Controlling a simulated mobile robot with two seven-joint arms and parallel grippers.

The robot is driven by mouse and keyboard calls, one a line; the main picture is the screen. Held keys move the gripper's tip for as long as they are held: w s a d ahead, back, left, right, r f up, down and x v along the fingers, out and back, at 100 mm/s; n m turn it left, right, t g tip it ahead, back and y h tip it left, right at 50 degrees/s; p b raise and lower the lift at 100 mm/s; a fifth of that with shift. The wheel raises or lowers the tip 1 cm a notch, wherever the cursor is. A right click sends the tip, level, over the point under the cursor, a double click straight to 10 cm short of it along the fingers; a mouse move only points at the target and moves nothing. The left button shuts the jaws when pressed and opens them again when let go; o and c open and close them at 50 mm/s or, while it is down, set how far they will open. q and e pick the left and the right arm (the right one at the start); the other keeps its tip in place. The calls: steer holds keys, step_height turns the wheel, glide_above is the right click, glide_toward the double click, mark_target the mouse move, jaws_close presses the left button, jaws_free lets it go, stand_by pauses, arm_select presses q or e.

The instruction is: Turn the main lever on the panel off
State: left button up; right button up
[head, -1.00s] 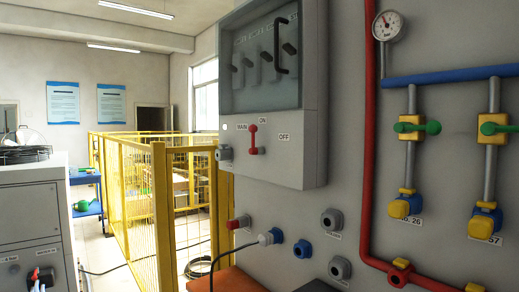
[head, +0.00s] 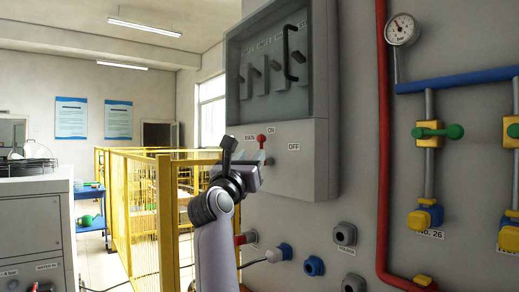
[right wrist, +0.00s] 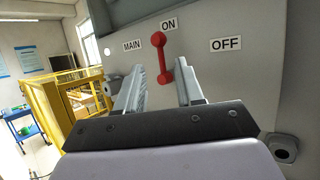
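The red main lever (head: 262,141) is on the grey panel box (head: 300,165) between the MAIN and OFF labels, below ON. It also shows in the right wrist view (right wrist: 160,57), nearly upright with its upper knob toward ON. My right gripper (head: 256,160) is in front of the lever and hides its lower part in the head view. In the right wrist view the gripper (right wrist: 158,72) is open and empty, its two fingers apart with the lever seen between and beyond their tips. Contact with the lever cannot be told. My left gripper is not in view.
A glass-fronted switch cabinet (head: 240,95) with a black handle is above the lever. Plug sockets (head: 313,266) sit below. A red pipe (head: 382,180) and green-handled valves are at the right. A yellow fence (head: 163,220) stands behind at the left.

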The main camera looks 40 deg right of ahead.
mark_target(261, 144)
steer(key=p+x, duration=0.2)
steer(key=x, duration=0.5)
steer(key=shift+d, duration=0.1)
jaws_close()
